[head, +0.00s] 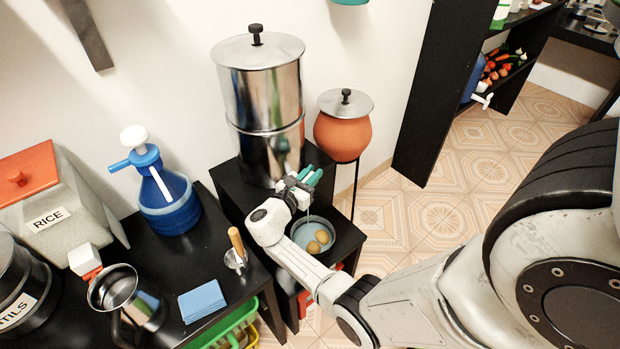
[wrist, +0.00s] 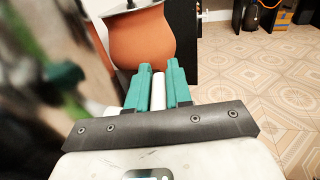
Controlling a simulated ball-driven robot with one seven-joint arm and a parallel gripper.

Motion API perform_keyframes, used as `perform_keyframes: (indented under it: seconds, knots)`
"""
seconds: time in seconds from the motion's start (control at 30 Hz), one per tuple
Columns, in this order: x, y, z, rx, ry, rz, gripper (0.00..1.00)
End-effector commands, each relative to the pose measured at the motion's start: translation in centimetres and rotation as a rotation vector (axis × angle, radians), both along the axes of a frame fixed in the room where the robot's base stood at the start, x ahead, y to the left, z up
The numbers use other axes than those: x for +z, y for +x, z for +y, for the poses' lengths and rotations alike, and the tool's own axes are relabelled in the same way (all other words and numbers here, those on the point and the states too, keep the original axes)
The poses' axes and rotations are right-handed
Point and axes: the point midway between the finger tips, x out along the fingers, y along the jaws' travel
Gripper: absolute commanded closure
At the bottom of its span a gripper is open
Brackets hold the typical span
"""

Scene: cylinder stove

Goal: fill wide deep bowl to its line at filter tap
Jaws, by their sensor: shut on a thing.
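The steel water filter (head: 262,95) stands on a black stand. My gripper (head: 305,178) is at the filter's lower front. In the wrist view, its green fingers (wrist: 158,88) are shut on a slim white part, which looks like the filter tap's handle (wrist: 158,90). The tap body is hidden by the gripper in the head view. A round blue-grey bowl (head: 299,231) sits upright on the lower step below my gripper, with two yellowish round things in it. A thin pale streak, apparently water, runs down towards it. I cannot make out its fill line.
A clay pot (head: 341,137) with a metal lid stands right of the filter. On the left, the black counter holds a blue jug (head: 166,200), a rice box (head: 42,210), a steel pitcher (head: 114,289) and a blue cloth (head: 201,301). Tiled floor (head: 440,210) is open to the right.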

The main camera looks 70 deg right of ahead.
Motion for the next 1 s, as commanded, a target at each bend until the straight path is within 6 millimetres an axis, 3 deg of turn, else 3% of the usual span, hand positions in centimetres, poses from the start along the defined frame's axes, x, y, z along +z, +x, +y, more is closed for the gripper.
perform_keyframes:
  seconds: [0.03,0.4,1.0]
  knots:
    - [-0.71,0.08,0.08,-0.034,0.005,0.002,1.00]
    - [-0.62,-0.43,0.23,-0.241,0.007,0.003,1.00]
    - [-0.50,-0.63,0.30,-0.296,0.008,0.004,1.00]
